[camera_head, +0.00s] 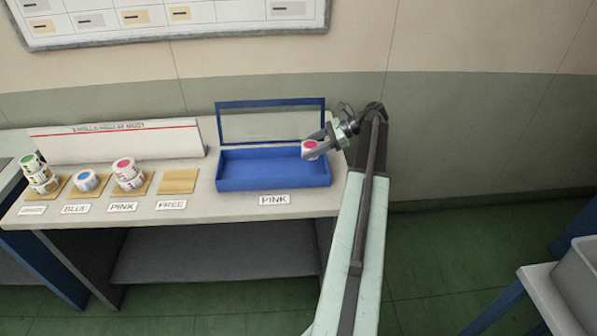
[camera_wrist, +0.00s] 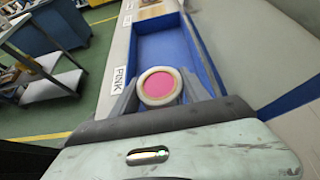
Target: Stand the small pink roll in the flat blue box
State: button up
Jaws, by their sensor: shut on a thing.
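The small pink roll (camera_head: 309,149) is between the fingers of my gripper (camera_head: 313,147), at the right end of the flat blue box (camera_head: 270,184). In the wrist view the roll (camera_wrist: 159,86) shows its pink face inside a pale ring, with my gripper's fingers (camera_wrist: 160,92) on either side of it. The blue box (camera_wrist: 150,22) lies open beyond it, its lid raised at the back, and its visible floor is bare. The roll appears held over the box's right part; whether its underside touches the floor is hidden.
A PINK label (camera_head: 274,199) is in front of the box. To the left, stacked rolls (camera_head: 129,173) and a blue roll (camera_head: 86,181) stand on tan pads. The FREE pad (camera_head: 178,181) is empty. A white board (camera_head: 115,141) stands behind them.

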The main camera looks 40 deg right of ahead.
aim_at(309, 170)
jog(key=shift+f+b, duration=2.75)
jog(key=shift+f, duration=0.85)
jog(key=o, duration=1.4)
jog(key=shift+r, duration=0.1)
jog(key=shift+c, duration=0.2)
jog(key=shift+r+p, duration=0.15)
jog(key=shift+p, duration=0.15)
jog(key=p+v, duration=0.5)
jog(key=v, duration=0.6)
jog(key=shift+d+r+p, duration=0.2)
jog(key=shift+d+p, duration=0.05)
jog(key=shift+p, duration=0.1)
jog(key=shift+s+d, duration=0.2)
jog(key=shift+s, duration=0.1)
